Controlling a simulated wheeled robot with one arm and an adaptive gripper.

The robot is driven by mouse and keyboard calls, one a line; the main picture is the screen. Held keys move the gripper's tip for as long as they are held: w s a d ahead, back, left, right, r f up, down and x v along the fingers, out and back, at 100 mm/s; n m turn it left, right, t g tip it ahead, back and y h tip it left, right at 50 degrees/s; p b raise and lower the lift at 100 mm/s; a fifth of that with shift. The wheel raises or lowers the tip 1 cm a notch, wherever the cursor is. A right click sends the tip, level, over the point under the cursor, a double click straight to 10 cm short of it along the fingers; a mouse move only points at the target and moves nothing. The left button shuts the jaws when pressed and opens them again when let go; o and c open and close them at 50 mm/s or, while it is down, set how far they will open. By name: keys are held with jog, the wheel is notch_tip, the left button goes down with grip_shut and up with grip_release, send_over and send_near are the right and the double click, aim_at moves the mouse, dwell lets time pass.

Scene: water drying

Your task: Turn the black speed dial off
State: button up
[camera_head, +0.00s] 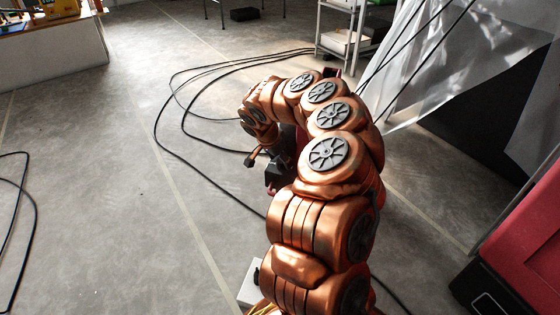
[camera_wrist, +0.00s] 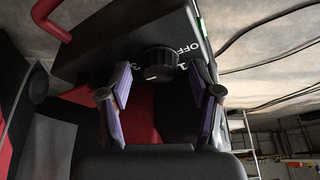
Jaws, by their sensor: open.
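The black speed dial (camera_wrist: 157,66) is a round knob with a pale mark, on the dark panel (camera_wrist: 100,50) of a black and red machine. White lettering, "OFF" and a "1", shows at its right. My gripper (camera_wrist: 160,78) is open, its two purple-padded fingers on either side of the dial in the wrist view. Gaps show between fingers and dial, and I cannot tell how far the tips are from the panel. In the head view my copper arm hides the dial and most of the machine.
A red bar (camera_wrist: 52,18) stands out from the machine at the upper left of the wrist view. Black cables (camera_head: 185,125) lie on the concrete floor. A white shelf rack (camera_head: 340,35) and a translucent sheet (camera_head: 440,55) stand behind. Open floor lies at left.

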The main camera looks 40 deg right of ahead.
jog(key=c, duration=1.1)
jog(key=shift+f, duration=0.1)
jog(key=shift+c, duration=0.2)
